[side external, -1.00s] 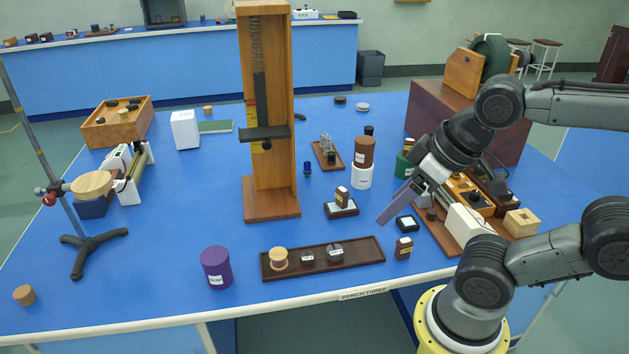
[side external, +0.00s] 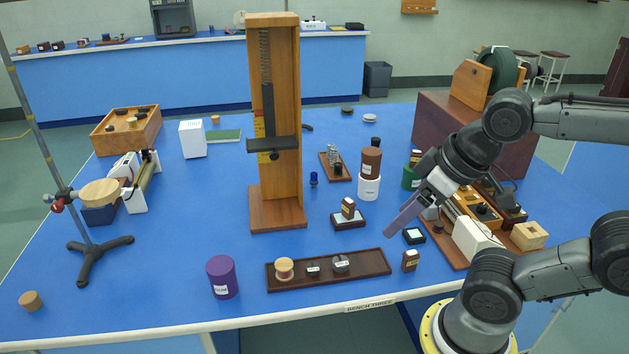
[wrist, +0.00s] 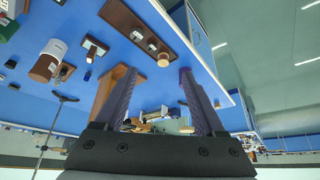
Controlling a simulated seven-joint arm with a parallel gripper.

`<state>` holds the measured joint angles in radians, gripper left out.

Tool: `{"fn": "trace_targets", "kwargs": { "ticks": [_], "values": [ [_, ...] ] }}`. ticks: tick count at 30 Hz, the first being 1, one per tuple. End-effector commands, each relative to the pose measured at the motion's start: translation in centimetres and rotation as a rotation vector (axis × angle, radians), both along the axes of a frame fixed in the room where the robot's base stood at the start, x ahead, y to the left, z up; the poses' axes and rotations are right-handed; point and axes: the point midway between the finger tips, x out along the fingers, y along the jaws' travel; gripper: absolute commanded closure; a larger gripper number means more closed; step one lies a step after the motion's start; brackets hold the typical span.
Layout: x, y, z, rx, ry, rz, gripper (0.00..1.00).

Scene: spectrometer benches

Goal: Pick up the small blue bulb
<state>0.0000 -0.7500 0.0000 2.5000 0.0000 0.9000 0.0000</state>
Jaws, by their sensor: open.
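The small blue bulb (side external: 314,179) stands upright on the blue bench top, just right of the tall wooden spring stand (side external: 274,130). In the wrist view, a small dark blue shape that looks like the bulb (wrist: 88,75) lies left of the fingers. My gripper (side external: 389,232) is to the right of the bulb and nearer the front edge, above the bench and well apart from it. Its two purple fingers stand apart in the wrist view (wrist: 158,76), with nothing held between them.
A wooden tray (side external: 365,270) lies near the front edge. A brown bottle on a white jar (side external: 369,187) and a small block with coils (side external: 334,160) stand near the bulb. A purple canister (side external: 222,277) is at front left.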

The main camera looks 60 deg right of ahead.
Motion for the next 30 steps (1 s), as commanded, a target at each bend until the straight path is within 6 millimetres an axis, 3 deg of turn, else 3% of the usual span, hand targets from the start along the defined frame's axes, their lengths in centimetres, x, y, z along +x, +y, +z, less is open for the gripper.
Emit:
{"fn": "trace_targets", "kwargs": {
  "ticks": [7,11,17,21,26,30],
  "values": [
    [0.4,-0.1,0.2,-0.001,0.002,0.0,0.29],
    [2.6,-0.5,1.4,-0.003,0.016,-0.004,0.29],
    [9.7,-2.8,3.6,-0.01,0.047,-0.007,0.29],
    [15.2,-5.6,4.2,-0.011,0.062,-0.007,0.29],
    [21.2,-10.0,3.4,-0.011,0.079,-0.007,0.29],
    [25.8,-14.7,1.4,-0.008,0.091,-0.009,0.29]
  ]
}}
